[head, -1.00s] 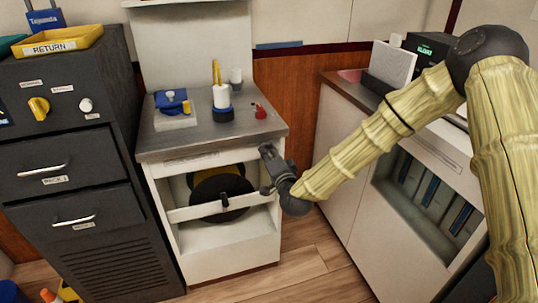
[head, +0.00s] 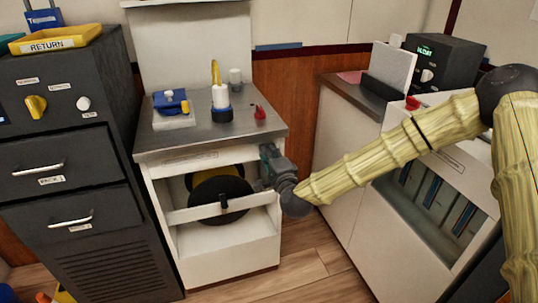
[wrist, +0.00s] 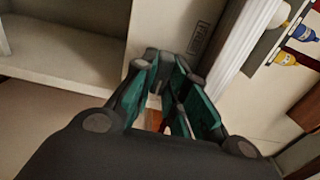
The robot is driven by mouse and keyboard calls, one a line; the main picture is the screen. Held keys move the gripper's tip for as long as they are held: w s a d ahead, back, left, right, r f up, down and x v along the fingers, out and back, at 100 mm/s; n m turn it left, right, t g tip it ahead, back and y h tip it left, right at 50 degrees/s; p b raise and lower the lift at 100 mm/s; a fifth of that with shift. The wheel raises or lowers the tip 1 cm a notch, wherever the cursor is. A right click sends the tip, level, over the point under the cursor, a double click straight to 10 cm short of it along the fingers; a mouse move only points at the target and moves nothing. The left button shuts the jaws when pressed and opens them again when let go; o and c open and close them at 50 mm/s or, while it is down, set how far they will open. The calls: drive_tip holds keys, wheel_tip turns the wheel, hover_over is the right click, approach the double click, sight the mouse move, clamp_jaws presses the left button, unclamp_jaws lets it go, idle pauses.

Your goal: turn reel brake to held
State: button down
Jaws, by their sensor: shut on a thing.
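A dark reel (head: 220,192) with a yellow part sits in the open front of the white cabinet (head: 225,250). A white bar (head: 190,213) crosses the opening, with a small black lever (head: 223,201) near its middle. I see no label naming the reel brake; this lever may be it. My gripper (head: 268,157) is at the cabinet's right front post, right of the lever and apart from it. In the wrist view its teal fingers (wrist: 172,112) are close together beside the cabinet face. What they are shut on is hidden.
A dark drawer unit (head: 60,190) stands left. A white counter (head: 345,150) stands right, with floor (head: 310,260) between.

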drive_tip(key=c, duration=1.4)
unclamp_jaws()
drive_tip(key=shift+c, duration=0.2)
drive_tip(key=shift+s, duration=0.1)
drive_tip(key=v, duration=1.1)
drive_tip(key=shift+s+d, duration=0.2)
drive_tip(key=shift+s, duration=0.15)
drive_tip(key=shift+f, duration=0.1)
